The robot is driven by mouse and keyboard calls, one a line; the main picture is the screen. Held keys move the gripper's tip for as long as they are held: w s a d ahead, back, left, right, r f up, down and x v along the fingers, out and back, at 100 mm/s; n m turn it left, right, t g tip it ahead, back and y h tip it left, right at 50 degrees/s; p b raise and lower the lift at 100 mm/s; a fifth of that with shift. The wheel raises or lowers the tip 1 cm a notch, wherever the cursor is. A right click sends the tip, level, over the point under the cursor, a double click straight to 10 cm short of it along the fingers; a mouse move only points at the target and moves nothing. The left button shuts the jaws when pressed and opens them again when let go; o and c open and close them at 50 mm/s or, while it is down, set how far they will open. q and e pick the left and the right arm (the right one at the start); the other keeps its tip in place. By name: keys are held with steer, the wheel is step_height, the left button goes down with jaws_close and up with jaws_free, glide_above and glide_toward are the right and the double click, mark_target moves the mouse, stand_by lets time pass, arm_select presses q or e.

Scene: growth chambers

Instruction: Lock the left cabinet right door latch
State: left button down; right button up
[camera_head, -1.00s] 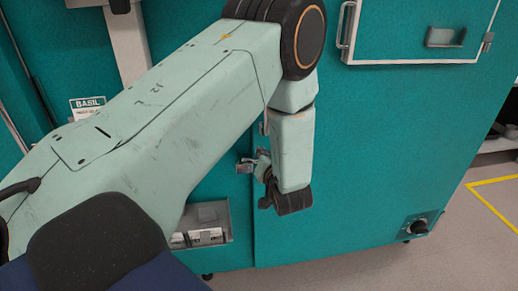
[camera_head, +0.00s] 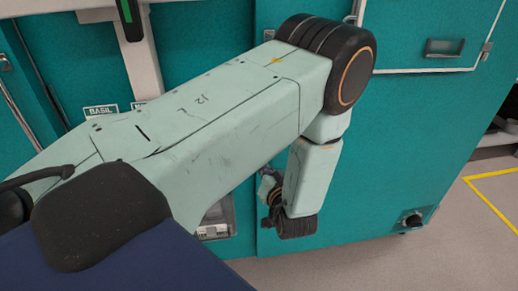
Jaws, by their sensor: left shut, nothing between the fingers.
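The teal cabinet's right-hand door panel (camera_head: 390,140) fills the middle and right of the head view. A vertical seam (camera_head: 257,243) separates it from the panel to its left. My left arm comes in from the left and bends down at the wrist in front of this panel. My left gripper (camera_head: 267,200) is close to the seam, mostly hidden by my wrist, and is shut with nothing seen in it. The door latch cannot be made out now; the arm and gripper cover that area. I cannot tell whether the gripper touches the door. My right gripper is not in view.
A white-framed window hatch with a dark handle (camera_head: 445,48) is at the upper right. A small open tray (camera_head: 217,220) is partly hidden below my arm. Grey floor with a yellow line (camera_head: 492,205) is clear at right.

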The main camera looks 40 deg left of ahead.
arm_select(q)
steer(key=d+f+x, duration=0.1)
steer(key=f+x, duration=0.1)
steer(key=x, duration=1)
steer(key=shift+w+n+t, duration=0.2)
steer(key=shift+n+t, duration=0.2)
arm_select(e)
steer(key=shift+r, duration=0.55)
arm_select(q)
steer(key=shift+s+f, duration=0.2)
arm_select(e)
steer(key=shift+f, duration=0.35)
arm_select(q)
steer(key=shift+a, duration=0.1)
